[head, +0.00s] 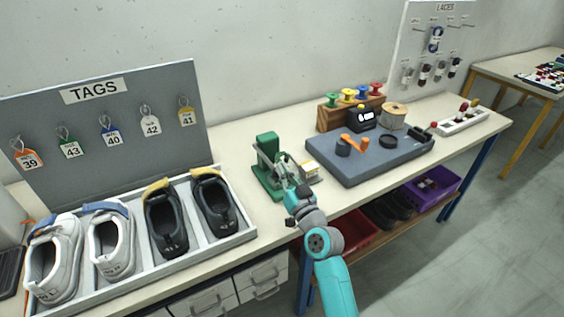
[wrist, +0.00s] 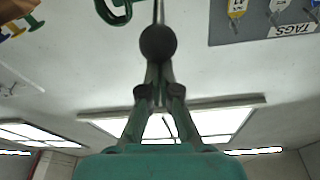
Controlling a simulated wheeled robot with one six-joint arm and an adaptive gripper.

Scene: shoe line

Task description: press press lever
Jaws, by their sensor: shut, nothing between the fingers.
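The green press (head: 266,150) stands on the bench near the middle of the head view. My gripper (head: 290,183) is right at its front side, at the end of my teal arm, and hides part of it. In the wrist view the press lever shows as a thin rod ending in a round black knob (wrist: 158,43). My gripper (wrist: 160,75) is shut and empty, its fingertips pointing at the knob and overlapping its lower edge in the picture. I cannot tell whether they touch it. A green part of the press shows at the top of the wrist view.
A small box (head: 309,169) stands just right of the press. Further right is a dark grey mat (head: 372,165) with tools. A tray (head: 240,243) of shoes is at left, before the TAGS board (head: 110,120). Room in front of the bench is free.

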